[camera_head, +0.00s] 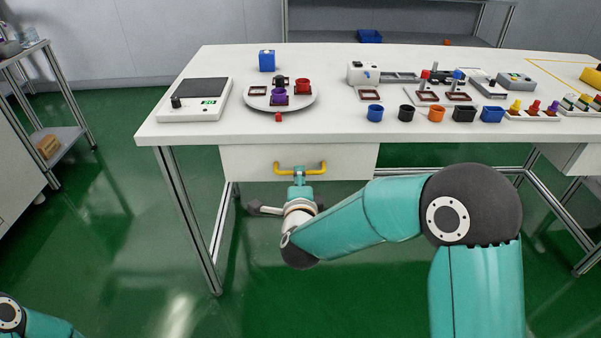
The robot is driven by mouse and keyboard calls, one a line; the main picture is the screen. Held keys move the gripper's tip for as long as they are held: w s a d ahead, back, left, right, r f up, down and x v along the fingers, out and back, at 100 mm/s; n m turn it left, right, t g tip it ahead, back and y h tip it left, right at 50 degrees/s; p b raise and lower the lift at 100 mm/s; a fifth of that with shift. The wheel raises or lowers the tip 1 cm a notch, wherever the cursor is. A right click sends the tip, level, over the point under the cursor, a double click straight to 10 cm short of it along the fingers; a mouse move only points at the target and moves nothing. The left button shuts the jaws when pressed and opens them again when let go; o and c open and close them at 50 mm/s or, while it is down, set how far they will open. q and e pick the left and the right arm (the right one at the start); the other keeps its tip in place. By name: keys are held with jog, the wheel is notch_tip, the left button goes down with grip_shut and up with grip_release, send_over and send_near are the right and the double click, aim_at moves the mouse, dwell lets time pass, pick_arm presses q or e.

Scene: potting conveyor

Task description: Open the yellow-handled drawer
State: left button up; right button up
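The drawer (245,160) has a white front and hangs under the table's left part. Its front sits close under the tabletop edge, with no gap or inside showing. Its yellow handle (281,167) is a horizontal bar on that front. My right gripper (299,173) is at the middle of the handle, its teal tip overlapping the bar. My wrist hides the fingers' far side, so I cannot tell whether they are closed around the bar. My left gripper is out of view; only a piece of my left arm shows at the lower left corner.
The white table (340,85) carries a scale (195,100), a round turntable (262,99) with small parts, several coloured cups (436,113) and other fixtures. A metal table leg (186,215) stands left of the drawer. The green floor before the drawer is clear.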

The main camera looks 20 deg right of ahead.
jog(key=shift+x, duration=2.1)
jog(key=shift+c, duration=0.2)
grip_shut()
jog(key=shift+s, duration=0.1)
